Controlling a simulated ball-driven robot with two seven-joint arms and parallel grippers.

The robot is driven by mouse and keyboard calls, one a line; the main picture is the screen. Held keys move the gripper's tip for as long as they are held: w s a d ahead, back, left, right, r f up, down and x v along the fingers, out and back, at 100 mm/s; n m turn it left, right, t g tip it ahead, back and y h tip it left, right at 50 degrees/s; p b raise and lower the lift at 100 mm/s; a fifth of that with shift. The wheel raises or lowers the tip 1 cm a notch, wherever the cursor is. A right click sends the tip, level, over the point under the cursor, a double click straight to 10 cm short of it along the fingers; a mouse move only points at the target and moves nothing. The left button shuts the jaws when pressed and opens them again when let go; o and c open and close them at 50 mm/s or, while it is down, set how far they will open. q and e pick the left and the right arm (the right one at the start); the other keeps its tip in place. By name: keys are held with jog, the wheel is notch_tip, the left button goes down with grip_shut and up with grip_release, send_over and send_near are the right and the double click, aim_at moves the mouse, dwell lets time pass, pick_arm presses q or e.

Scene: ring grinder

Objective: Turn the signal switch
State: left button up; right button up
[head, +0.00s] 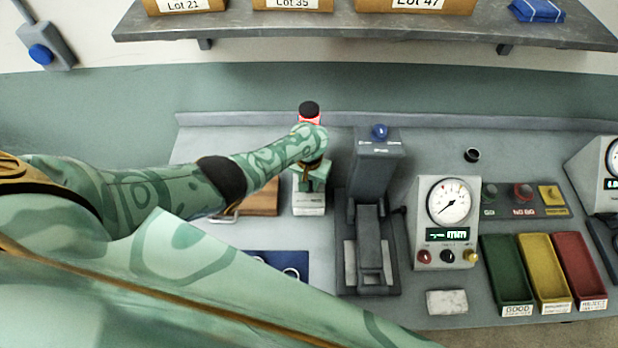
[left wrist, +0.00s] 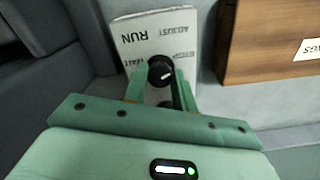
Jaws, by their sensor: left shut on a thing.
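The signal switch is a pale plate (left wrist: 128,22) with a black round knob (left wrist: 160,66), clear in the left wrist view. The plate reads RUN, ADJUST and STOP, upside down there, plus one label partly covered by a finger. A small white mark shows on the knob; its exact setting is hard to tell. My left gripper (left wrist: 161,76) is shut on the knob, one finger on each side. In the head view the switch's white box (head: 310,208) stands below my left gripper (head: 312,183), its knob hidden. My right gripper is not in view.
A red-lit, black-capped lamp (head: 309,110) shows behind my left arm. A wooden block (head: 262,198) lies left of the switch; a grey press (head: 374,220) stands to its right. Farther right are a dial gauge (head: 447,203) and green, yellow and red trays (head: 582,268).

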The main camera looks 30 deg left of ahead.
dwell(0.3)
pick_arm(q)
jog(key=o, duration=1)
notch_tip(320, 180, up, 16)
jog(key=p, duration=0.9)
jog(key=shift+r, duration=0.15)
